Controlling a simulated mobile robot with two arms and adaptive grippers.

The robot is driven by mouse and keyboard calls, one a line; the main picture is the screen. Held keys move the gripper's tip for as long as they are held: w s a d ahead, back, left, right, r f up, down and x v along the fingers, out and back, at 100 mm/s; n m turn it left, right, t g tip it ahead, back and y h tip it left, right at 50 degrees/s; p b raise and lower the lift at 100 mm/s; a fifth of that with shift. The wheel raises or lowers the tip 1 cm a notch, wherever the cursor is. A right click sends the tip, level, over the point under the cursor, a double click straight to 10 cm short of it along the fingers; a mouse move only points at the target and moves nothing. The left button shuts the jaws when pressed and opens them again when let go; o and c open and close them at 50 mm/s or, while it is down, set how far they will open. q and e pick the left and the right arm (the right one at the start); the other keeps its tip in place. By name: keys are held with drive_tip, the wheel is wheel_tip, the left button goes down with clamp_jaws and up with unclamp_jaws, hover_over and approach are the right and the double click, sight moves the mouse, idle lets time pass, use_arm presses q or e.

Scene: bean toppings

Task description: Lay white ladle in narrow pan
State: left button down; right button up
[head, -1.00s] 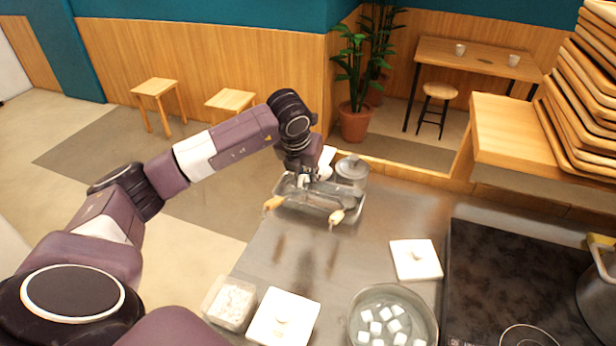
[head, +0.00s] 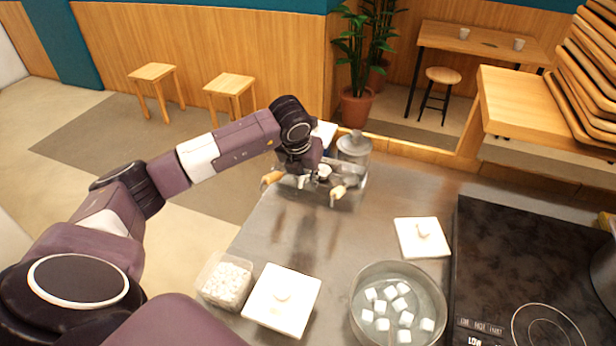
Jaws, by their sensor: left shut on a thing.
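My left gripper (head: 318,182) is low over the far left part of the metal counter, at a shallow clear or metal pan (head: 347,203) that seems to be the narrow pan. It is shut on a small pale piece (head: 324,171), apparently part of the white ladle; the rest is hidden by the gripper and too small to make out. My right gripper is not in view.
A lidded canister (head: 354,147) stands just behind the pan. Nearer are a tub of white bits (head: 227,283), a white square lid (head: 282,300), another lid (head: 421,238), a bowl of white cubes (head: 362,335) and a black cooktop (head: 520,260). The counter's middle is clear.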

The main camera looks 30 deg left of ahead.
use_arm(q)
drive_tip(key=c, duration=0.9)
unclamp_jaws()
drive_tip(key=shift+c, duration=0.2)
drive_tip(key=shift+s, duration=0.1)
drive_tip(key=shift+s+r, duration=0.15)
drive_tip(key=shift+r, duration=0.05)
drive_tip(key=shift+s+d+r+p, duration=0.2)
drive_tip(key=shift+s+r+p, duration=0.45)
drive_tip(key=shift+s, duration=0.2)
drive_tip(key=s+d+r+p, duration=0.1)
drive_tip(key=s+r, duration=0.3)
drive_tip(key=s, duration=0.1)
drive_tip(key=shift+s+d, duration=0.25)
drive_tip(key=shift+s, duration=0.15)
drive_tip(key=shift+r+p, duration=0.1)
drive_tip(key=shift+p, duration=0.2)
